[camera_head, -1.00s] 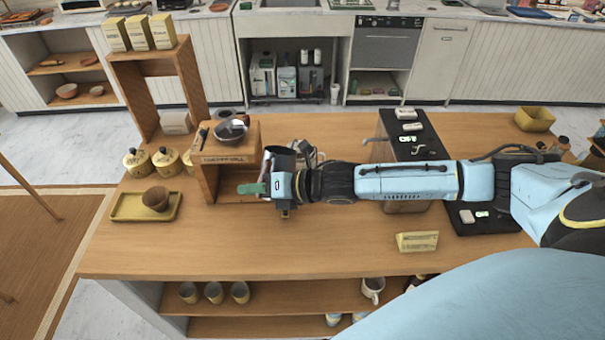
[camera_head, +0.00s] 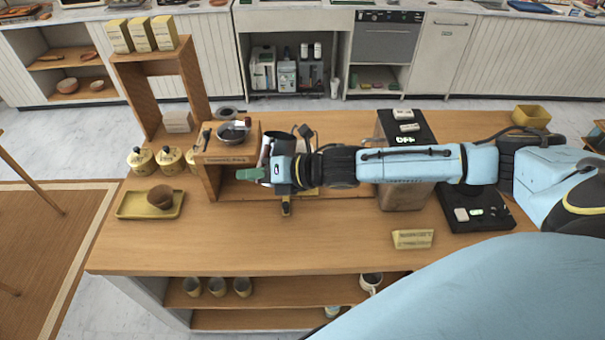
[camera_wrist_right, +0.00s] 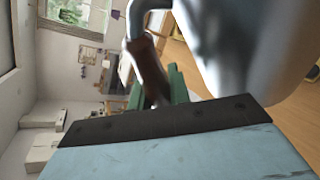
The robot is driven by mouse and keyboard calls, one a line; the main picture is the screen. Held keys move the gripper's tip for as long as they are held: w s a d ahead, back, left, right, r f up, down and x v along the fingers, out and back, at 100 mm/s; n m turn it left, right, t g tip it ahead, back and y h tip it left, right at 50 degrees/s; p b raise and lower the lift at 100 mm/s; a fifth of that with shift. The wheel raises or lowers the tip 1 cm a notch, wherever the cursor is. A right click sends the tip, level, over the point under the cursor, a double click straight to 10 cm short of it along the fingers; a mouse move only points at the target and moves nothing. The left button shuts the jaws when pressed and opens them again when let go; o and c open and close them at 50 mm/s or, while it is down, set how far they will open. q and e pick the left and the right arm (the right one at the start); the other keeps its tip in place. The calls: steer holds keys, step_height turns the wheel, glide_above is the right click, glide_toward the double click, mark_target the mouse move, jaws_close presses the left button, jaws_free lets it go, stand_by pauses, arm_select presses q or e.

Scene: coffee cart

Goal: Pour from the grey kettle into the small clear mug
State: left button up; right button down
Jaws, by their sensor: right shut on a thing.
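My right gripper (camera_head: 258,174), with green fingertips, is above the table in front of the small wooden stand. In the right wrist view its green fingers (camera_wrist_right: 172,85) are shut on the handle (camera_wrist_right: 146,50) of the grey kettle (camera_wrist_right: 245,45). The metal body of the kettle fills the upper right there. In the head view the arm and gripper hide most of the kettle; a grey edge (camera_head: 266,149) shows just behind the gripper. I cannot make out the small clear mug. My left gripper is not in view.
The wooden stand (camera_head: 211,185) has a round glass-topped item (camera_head: 233,131) on it. A yellow tray (camera_head: 130,207) with a brown bowl (camera_head: 160,196) lies left. A black scale (camera_head: 478,222) and a yellow block (camera_head: 413,239) are right. The front middle of the table is clear.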

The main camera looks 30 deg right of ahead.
step_height(320, 180, down, 6)
steer(key=b, duration=0.3)
steer(key=shift+r+b, duration=0.1)
steer(key=shift+b, duration=0.25)
stand_by(0.3)
steer(key=shift+r, duration=0.15)
steer(key=shift+w+r+p, duration=0.1)
steer(key=shift+r+p, duration=0.25)
steer(key=shift+p, duration=0.4)
steer(key=shift+r, duration=0.1)
steer(key=shift+d+r+m+p, duration=0.1)
steer(key=shift+r+m+p, duration=0.25)
steer(key=shift+p, duration=0.2)
stand_by(0.4)
